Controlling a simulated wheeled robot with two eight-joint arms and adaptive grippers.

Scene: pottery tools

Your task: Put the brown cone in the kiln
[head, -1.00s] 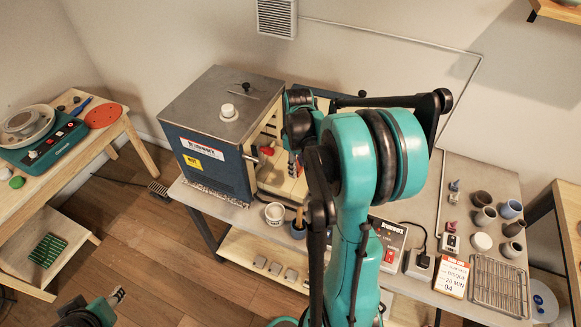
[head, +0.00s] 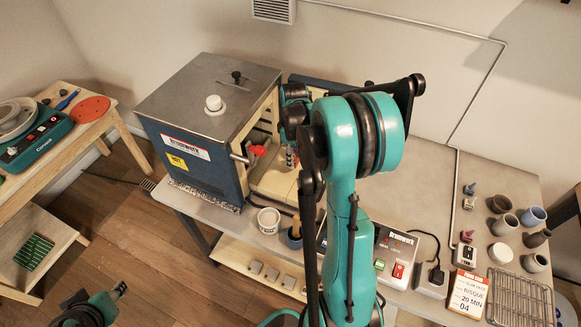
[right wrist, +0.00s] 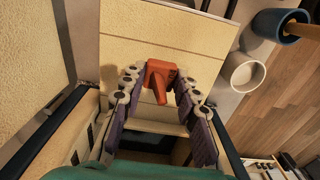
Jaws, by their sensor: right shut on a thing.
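The brown cone (right wrist: 160,78), a reddish-brown piece with a block-like base, sits between the fingertips of my right gripper (right wrist: 158,80) in the right wrist view. The gripper is shut on it. The blue kiln (head: 193,160) with a grey top stands on the left of the table in the head view, its right side open and cream inside. My right gripper (head: 291,158) is at this opening, mostly hidden behind its own arm, and the cone cannot be made out there. My left gripper (head: 119,290) is low at the left, far from the kiln; its jaw state is unclear.
A red-tipped handle (head: 256,151) sticks out by the kiln's opening. A white cup (head: 268,219) and a dark blue pot (head: 293,238) stand at the front edge. A control box (head: 397,253), several small cups and a wire rack (head: 519,299) are at the right.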

